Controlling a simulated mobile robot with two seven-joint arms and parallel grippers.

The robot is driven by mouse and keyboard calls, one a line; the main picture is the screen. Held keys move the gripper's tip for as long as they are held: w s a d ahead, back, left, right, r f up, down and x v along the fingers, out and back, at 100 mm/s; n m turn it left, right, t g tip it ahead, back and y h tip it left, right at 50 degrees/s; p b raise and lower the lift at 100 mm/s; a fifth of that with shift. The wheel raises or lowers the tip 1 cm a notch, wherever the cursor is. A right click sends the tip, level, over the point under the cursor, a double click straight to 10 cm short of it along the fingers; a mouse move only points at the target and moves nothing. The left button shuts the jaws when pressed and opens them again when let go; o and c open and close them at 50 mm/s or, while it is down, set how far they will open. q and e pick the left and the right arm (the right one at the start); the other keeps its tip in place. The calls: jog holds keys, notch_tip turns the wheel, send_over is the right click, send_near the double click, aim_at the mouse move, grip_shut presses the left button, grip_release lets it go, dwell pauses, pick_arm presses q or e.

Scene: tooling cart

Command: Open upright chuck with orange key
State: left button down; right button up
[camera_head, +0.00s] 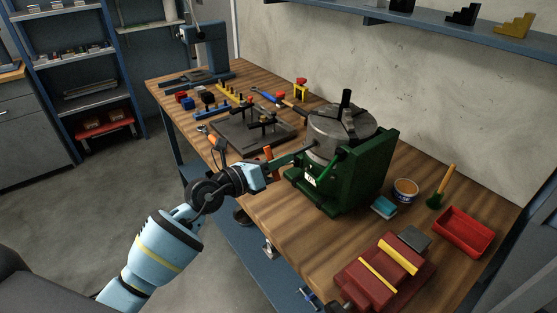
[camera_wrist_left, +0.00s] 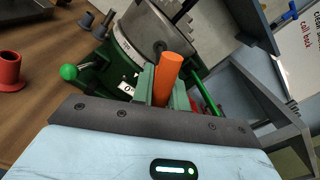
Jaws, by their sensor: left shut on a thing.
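The grey round chuck (camera_head: 325,133) sits upright, jaws up, on a green stand (camera_head: 372,172) on the workbench. A dark post (camera_head: 346,99) stands up from its middle. My left gripper (camera_head: 288,160) is at the chuck's left side, shut on the orange-handled key (camera_head: 268,152). In the left wrist view the orange handle (camera_wrist_left: 167,76) sticks up between the fingers, in front of the chuck (camera_wrist_left: 150,38). The key's tip is hidden in the wrist view, and I cannot tell whether it sits in the chuck's socket. My right gripper is not in view.
A green lever with a ball knob (camera_wrist_left: 68,72) is beside the chuck. A dark plate with clamps (camera_head: 245,138) lies behind my gripper. A red vise (camera_head: 385,280), a red tray (camera_head: 464,232), a brush (camera_head: 440,190) and a round tin (camera_head: 405,188) stand to the right.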

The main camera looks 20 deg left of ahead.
pick_arm(q)
jog(key=shift+w+d, duration=0.1)
jog(key=shift+w, duration=0.05)
jog(key=shift+w+d, duration=0.35)
jog(key=shift+w, duration=0.05)
dwell(0.6)
jog(key=n, duration=1.8)
jog(key=shift+s+a, duration=0.15)
jog(key=shift+v, duration=1.05)
